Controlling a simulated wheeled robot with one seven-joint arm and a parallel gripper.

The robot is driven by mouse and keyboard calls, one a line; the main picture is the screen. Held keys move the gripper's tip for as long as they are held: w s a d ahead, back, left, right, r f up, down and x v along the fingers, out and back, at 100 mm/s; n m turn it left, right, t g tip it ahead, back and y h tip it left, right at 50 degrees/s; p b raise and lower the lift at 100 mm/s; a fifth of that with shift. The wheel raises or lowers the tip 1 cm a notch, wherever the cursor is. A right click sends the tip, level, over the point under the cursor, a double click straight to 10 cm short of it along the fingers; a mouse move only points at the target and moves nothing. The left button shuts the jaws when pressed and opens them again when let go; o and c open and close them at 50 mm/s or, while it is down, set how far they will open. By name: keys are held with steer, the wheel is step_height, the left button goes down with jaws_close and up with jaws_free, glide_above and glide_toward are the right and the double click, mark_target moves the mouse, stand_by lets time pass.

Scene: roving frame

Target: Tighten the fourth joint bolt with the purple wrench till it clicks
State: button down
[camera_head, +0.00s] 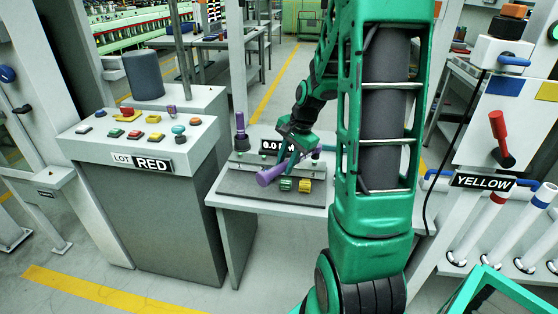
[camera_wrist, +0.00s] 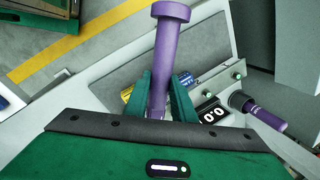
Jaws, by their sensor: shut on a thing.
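My gripper (camera_head: 292,146) is low over the small work table (camera_head: 225,196), shut on a purple wrench (camera_head: 269,176). In the wrist view, the green fingers of my gripper (camera_wrist: 167,92) close on both sides of the shaft of the purple wrench (camera_wrist: 166,50), whose round end points away. A second purple tool (camera_head: 240,127) stands upright on a dark base at the table's left; it also shows in the wrist view (camera_wrist: 264,114). A display (camera_wrist: 211,112) reads 0.0. I cannot make out the fourth joint bolt; my arm hides the table's right part.
A green block (camera_head: 286,184) and a yellow block (camera_head: 305,186) sit at the table's front. A LOT RED console (camera_head: 195,150) with several coloured buttons stands at left. A YELLOW panel (camera_head: 500,150) with a red lever stands at right. Floor shows in front of the console.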

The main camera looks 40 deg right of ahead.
steer(key=s+d+f+n+g+y, duration=0.1)
steer(key=s+d+n, duration=0.3)
steer(key=s+n, duration=0.3)
steer(key=shift+s, duration=1)
steer(key=shift+s+f, duration=0.1)
steer(key=shift+f, duration=0.8)
stand_by(0.8)
steer(key=shift+a, duration=0.1)
steer(key=shift+s+d+n+y, duration=0.3)
steer(key=shift+s+d+n, duration=0.05)
steer(key=shift+d+n, duration=0.15)
stand_by(0.4)
steer(key=shift+r, duration=0.1)
